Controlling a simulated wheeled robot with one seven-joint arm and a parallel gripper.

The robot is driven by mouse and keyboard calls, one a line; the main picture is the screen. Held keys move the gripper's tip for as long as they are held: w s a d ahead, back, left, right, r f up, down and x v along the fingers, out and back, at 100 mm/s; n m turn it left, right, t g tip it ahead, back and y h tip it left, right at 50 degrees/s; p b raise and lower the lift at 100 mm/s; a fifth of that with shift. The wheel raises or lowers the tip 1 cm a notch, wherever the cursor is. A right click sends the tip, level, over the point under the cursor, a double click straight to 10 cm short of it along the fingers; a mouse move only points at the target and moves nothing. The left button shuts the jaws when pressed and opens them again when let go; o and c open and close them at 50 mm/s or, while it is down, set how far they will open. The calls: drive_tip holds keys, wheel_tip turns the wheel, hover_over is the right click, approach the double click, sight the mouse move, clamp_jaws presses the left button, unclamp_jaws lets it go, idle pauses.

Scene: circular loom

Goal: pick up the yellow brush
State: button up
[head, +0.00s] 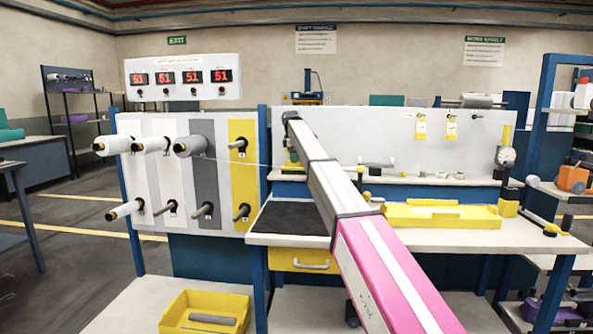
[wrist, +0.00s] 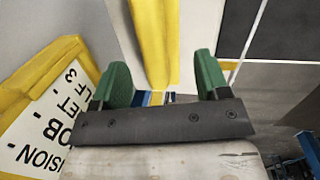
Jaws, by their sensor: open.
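I cannot pick out the yellow brush for certain in either view. In the wrist view my gripper (wrist: 160,62) is open, with its two green fingers apart. A long yellow piece (wrist: 152,35) shows beyond and between the fingers, apart from them as far as I can tell. I cannot tell whether it is the brush. In the head view my arm reaches forward over the bench and hides part of it. My gripper cannot be made out clearly there.
A yellow tray (head: 440,216) lies on the white bench right of my arm. A panel with several spools and pegs (head: 206,215) stands at left. A yellow bin (head: 180,318) sits low in front. In the wrist view a yellow-edged sign (wrist: 48,130) is at left.

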sight(297, 167)
drive_tip(key=shift+w+d+f, duration=0.15)
drive_tip(key=shift+f, duration=0.7)
drive_tip(key=shift+w+d+f, duration=0.15)
drive_tip(key=shift+f, duration=0.75)
drive_tip(key=shift+w+d+f, duration=0.15)
drive_tip(key=shift+f, duration=0.7)
drive_tip(key=c, duration=0.8)
drive_tip(key=shift+c, duration=0.2)
